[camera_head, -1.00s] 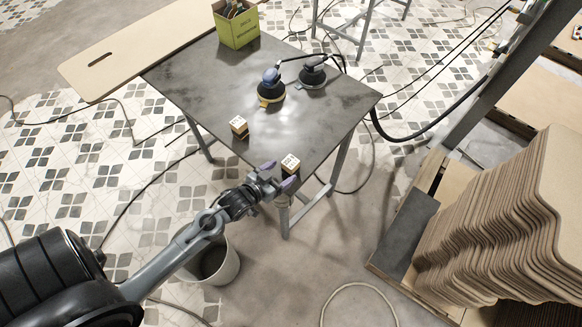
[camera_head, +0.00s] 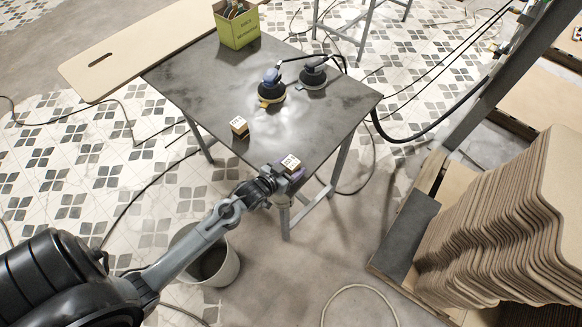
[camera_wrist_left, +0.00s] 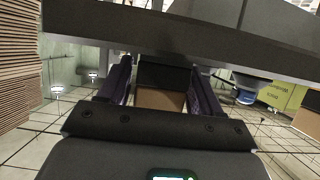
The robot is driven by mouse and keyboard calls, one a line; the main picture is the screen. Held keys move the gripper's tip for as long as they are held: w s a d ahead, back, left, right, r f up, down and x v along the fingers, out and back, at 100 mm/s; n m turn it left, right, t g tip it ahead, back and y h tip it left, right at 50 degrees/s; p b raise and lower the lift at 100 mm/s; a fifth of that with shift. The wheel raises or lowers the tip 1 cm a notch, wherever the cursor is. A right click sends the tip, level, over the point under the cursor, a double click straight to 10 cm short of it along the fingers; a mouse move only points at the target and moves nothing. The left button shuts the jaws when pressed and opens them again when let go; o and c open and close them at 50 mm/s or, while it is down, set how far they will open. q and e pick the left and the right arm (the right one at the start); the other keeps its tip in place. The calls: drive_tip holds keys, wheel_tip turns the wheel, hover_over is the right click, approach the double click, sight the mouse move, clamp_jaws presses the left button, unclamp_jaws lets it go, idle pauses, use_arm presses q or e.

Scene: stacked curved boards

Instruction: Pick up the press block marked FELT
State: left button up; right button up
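One small pale cube-shaped block (camera_head: 290,163) with dark marking on top sits at the near right corner of the dark table (camera_head: 215,85). A similar block (camera_head: 239,126) stands farther left near the same edge. The lettering is too small for me to read. My left gripper (camera_head: 291,170) is at the corner block, with its purple fingers on either side of it. In the left wrist view the block's tan face (camera_wrist_left: 160,99) fills the space between the fingers. Whether they press on it is unclear. My right gripper is out of view.
Two sanders (camera_head: 271,88) (camera_head: 312,73) with hoses stand on the table. A green box (camera_head: 237,28) is at the back. A bucket (camera_head: 212,262) stands below my left arm. Stacked curved boards (camera_head: 500,225) fill the right side.

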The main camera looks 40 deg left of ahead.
use_arm(q)
clamp_jaws()
drive_tip(key=shift+r, duration=0.15)
